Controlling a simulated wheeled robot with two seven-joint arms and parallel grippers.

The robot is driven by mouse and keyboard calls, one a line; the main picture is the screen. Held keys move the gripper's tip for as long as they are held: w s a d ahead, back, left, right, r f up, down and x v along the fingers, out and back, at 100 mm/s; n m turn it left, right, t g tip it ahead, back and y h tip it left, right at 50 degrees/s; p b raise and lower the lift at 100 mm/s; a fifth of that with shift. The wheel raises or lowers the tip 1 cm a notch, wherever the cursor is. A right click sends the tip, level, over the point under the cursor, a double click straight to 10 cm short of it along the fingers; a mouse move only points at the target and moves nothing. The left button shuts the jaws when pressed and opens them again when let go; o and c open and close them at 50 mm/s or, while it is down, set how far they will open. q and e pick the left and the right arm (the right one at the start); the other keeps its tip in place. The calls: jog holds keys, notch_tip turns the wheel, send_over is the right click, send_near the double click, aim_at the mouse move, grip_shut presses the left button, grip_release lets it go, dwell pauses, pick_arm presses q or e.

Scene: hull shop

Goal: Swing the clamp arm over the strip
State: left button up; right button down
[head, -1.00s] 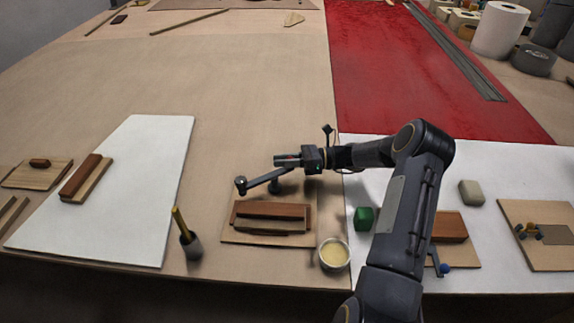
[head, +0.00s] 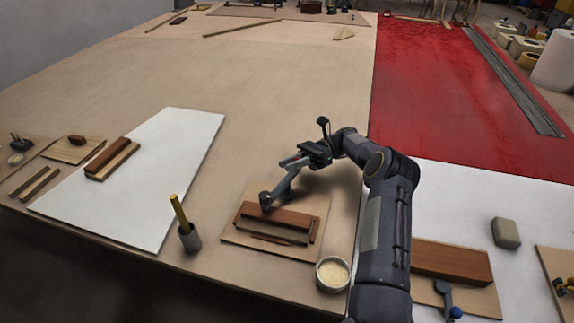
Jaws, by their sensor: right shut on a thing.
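The clamp arm (head: 281,185) is a grey bar with a dark round pad at its near end. The pad (head: 266,199) appears over the back left part of the reddish-brown strip (head: 290,217); whether it touches the strip I cannot tell. The strip lies against a paler wooden piece (head: 272,230) on a thin board (head: 237,240). My right gripper (head: 294,162) is shut on the far end of the clamp arm, behind the strip. The clamp's pivot is hidden. My left gripper is not in view.
A bowl of pale yellow stuff (head: 332,275) stands at the board's front right corner. A dark pot with a yellow-handled brush (head: 189,238) stands to the left. A second clamp board (head: 476,296) lies right of my arm.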

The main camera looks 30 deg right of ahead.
jog(key=shift+w+r, duration=0.1)
jog(key=shift+r, duration=0.05)
dwell(0.3)
jog(key=c, duration=1.2)
grip_release()
jog(key=shift+c, duration=0.2)
jog(key=shift+r, duration=0.3)
notch_tip(320, 180, up, 3)
jog(key=shift+a, duration=0.1)
jog(key=s+a+r, duration=0.7)
jog(key=s+r, duration=0.2)
jog(key=s, duration=0.2)
jog(key=shift+s+a+r, duration=0.15)
jog(key=shift+s+a, duration=0.15)
jog(key=shift+s, duration=0.05)
